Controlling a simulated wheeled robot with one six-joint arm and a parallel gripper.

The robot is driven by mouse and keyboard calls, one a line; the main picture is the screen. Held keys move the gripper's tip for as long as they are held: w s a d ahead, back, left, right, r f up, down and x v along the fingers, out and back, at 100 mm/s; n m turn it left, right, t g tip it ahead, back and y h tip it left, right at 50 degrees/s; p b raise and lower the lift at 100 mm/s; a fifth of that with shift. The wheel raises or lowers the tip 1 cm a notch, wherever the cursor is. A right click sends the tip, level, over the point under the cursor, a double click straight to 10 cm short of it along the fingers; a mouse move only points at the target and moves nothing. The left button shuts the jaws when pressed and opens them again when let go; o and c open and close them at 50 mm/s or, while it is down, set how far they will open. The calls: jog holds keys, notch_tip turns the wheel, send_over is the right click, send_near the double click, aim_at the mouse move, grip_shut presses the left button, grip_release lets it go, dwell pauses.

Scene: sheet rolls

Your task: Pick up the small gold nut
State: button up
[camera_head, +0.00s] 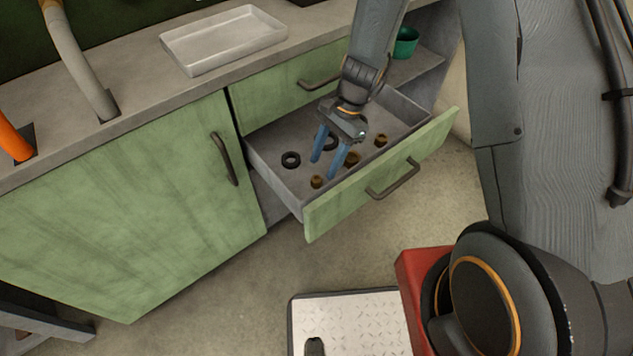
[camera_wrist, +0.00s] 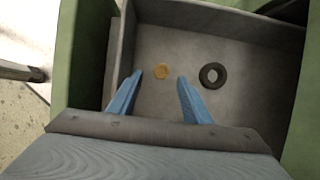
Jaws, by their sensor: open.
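The open drawer (camera_head: 271,165) holds several gold nuts and black rings. One gold nut (camera_head: 316,181) lies near the drawer's front left corner. A second gold nut (camera_head: 352,158) is close to a finger, and a third gold nut (camera_head: 380,140) lies farther right. Their sizes look close in the head view. My gripper (camera_head: 323,168) is open and empty, its blue fingers pointing down over the drawer.
A black ring (camera_head: 291,160) lies at the drawer's left; another black ring (camera_head: 330,142) is partly hidden behind my fingers. The drawer walls and green front panel (camera_head: 335,203) surround the parts. A white tray (camera_head: 195,53) is on the counter; a green cup (camera_head: 406,42) stands behind.

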aim_at(317, 178)
jog(key=x, duration=0.5)
jog(key=shift+w+f+b, duration=0.1)
jog(key=shift+f+b, duration=0.15)
jog(key=shift+b, duration=0.05)
grip_shut()
